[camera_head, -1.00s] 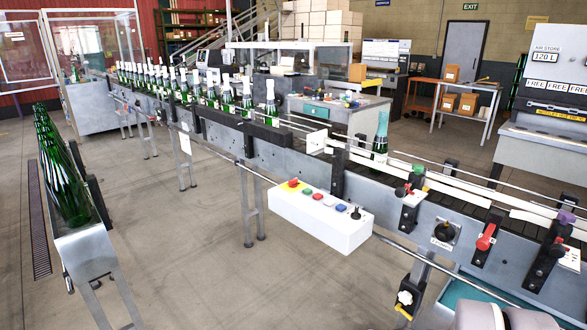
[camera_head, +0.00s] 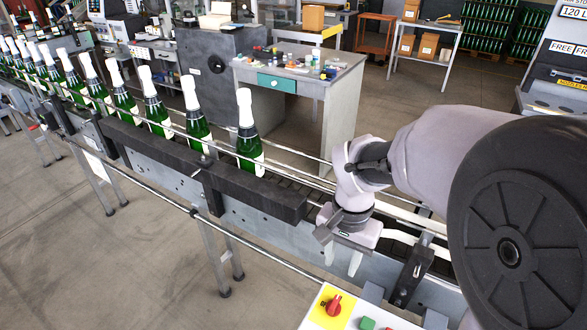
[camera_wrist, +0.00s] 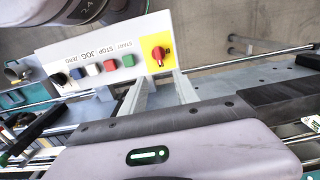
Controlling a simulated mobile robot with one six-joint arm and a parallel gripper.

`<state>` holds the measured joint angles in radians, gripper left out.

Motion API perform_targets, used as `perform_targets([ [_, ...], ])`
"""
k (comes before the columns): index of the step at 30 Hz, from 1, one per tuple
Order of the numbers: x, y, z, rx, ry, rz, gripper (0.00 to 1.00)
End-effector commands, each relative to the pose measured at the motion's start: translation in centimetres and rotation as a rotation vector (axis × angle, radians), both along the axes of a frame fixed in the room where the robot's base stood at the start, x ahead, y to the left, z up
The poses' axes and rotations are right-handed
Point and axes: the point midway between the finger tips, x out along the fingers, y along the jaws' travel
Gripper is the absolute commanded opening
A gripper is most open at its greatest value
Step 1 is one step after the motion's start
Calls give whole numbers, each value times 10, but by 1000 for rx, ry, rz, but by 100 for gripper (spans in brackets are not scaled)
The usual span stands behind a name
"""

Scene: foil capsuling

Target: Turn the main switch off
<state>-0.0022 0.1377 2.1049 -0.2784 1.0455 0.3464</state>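A red rotary switch (camera_head: 333,306) sits on a yellow plate at the end of the white control box (camera_head: 312,318). The wrist view shows the red switch (camera_wrist: 157,51) whole on its yellow plate, with a row of buttons beside it on the white box (camera_wrist: 92,68). My gripper (camera_head: 342,258) points down at the conveyor's near side, beyond the box. Its two pale fingers stand apart with nothing between them. In the wrist view my gripper (camera_wrist: 160,80) points toward the switch. I cannot tell the exact gap; no contact shows.
The conveyor (camera_head: 150,165) runs along the back with foil-topped green bottles (camera_head: 247,135) on it. A dark rail block (camera_head: 215,175) and a black clamp (camera_head: 412,275) stick out near my gripper. A green button (camera_head: 367,323) is beside the switch. Floor at the left is clear.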

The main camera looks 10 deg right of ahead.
Motion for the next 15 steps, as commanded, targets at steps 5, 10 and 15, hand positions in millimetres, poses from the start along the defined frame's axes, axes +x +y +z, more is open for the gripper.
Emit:
perform_targets([
  [5,1,-1,-20,-2,9,-3,36],
  [10,-1,-1,-72,-2,10,-3,36],
  [15,-1,-1,-123,-2,9,-2,36],
])
